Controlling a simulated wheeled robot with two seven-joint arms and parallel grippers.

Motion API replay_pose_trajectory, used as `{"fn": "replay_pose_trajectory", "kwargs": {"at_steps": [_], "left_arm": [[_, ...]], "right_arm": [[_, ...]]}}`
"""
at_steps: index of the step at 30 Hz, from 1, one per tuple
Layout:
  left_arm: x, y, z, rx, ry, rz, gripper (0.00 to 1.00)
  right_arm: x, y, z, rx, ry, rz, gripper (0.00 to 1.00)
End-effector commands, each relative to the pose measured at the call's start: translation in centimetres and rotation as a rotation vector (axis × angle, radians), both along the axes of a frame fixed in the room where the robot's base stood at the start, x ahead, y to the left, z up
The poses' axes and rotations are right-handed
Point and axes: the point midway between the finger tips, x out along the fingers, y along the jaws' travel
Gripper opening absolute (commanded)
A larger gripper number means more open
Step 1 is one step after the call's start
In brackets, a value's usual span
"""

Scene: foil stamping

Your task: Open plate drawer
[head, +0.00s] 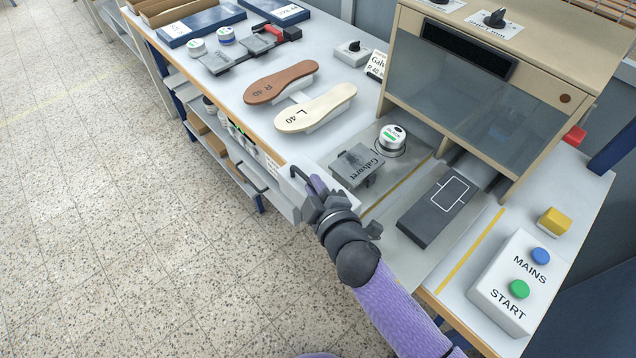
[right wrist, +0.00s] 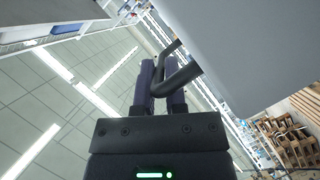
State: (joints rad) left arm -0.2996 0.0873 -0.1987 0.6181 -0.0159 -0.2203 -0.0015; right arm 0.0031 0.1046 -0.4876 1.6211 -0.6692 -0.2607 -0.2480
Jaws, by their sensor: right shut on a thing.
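My right gripper (head: 316,190) is at the front edge of the bench, shut on a dark bar handle (head: 299,174) of a pale drawer. In the right wrist view the handle (right wrist: 180,80) passes between the two fingers (right wrist: 160,88) and joins a plain pale drawer front (right wrist: 245,45). My arm and hand cover much of the drawer in the head view, and I cannot tell how far it stands out. A second dark handle (head: 250,178) shows on a pale front to the left. My left gripper is not in view.
On the bench are a grey Galvoret plate (head: 352,160), a round tin (head: 392,137), a dark block with a white outline (head: 440,207) and two shoe soles (head: 318,106). The beige press (head: 490,95) stands behind. A START box (head: 515,290) is at right. The floor at left is clear.

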Motion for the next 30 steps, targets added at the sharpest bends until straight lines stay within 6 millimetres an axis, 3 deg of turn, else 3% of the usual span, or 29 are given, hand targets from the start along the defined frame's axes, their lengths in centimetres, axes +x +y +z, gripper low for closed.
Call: {"fn": "replay_pose_trajectory", "kwargs": {"at_steps": [3,4,9,20,30], "left_arm": [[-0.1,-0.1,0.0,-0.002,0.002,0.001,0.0],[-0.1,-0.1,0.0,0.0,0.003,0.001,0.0],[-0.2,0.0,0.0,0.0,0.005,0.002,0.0],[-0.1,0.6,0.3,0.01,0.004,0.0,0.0],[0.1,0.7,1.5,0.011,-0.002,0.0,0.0]], "right_arm": [[0.0,0.0,-0.1,0.0,0.001,0.001,0.0],[0.0,0.0,-0.1,0.0,0.001,0.001,0.17],[0.0,0.0,0.0,0.0,0.001,0.001,0.5],[-0.8,-0.3,0.2,0.0,0.002,0.0,0.5],[-7.2,-2.3,1.7,0.001,0.004,0.001,0.5]]}}
